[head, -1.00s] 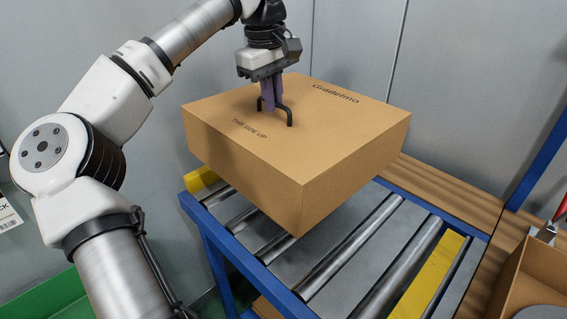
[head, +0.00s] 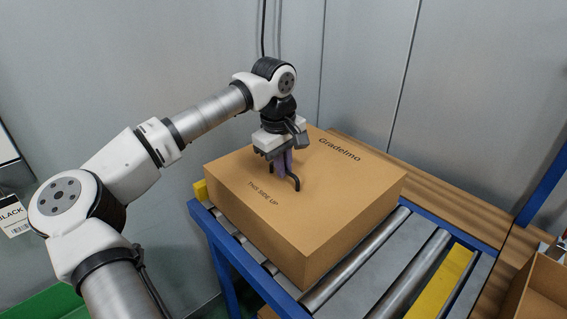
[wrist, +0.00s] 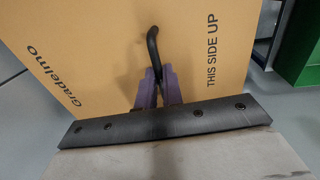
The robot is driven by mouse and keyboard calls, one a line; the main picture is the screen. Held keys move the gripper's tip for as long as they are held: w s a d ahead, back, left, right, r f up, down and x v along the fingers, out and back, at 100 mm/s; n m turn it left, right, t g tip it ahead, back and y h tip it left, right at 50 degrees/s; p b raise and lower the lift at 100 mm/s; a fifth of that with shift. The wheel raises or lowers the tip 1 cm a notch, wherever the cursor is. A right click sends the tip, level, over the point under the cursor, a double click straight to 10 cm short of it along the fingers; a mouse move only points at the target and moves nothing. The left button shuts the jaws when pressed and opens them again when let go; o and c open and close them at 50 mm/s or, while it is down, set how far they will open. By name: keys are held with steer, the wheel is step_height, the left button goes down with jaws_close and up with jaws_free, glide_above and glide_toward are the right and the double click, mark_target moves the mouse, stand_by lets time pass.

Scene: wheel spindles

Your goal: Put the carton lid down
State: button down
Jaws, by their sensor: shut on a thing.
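The carton lid (head: 340,195) is a deep brown cardboard box shape printed "Gradelmo" and "THIS SIDE UP", with a black handle (head: 296,183) on top. It is level at the roller conveyor (head: 415,262); its underside is hidden, so I cannot tell whether it touches the rollers. My gripper (head: 283,165) points down with its purple fingers shut on the handle. In the wrist view, the fingers (wrist: 159,92) close around the black handle (wrist: 153,45) above the lid's printed top (wrist: 110,50).
The conveyor has a blue frame (head: 225,255) and a yellow strip (head: 435,285). A wooden surface (head: 435,200) runs behind and to the right. An open cardboard box (head: 530,290) stands at the right edge. A green bin (head: 55,300) is at lower left.

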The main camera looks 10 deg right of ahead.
steer(key=c, duration=1.5)
jaws_free()
steer(key=shift+c, duration=0.2)
steer(key=shift+r, duration=0.1)
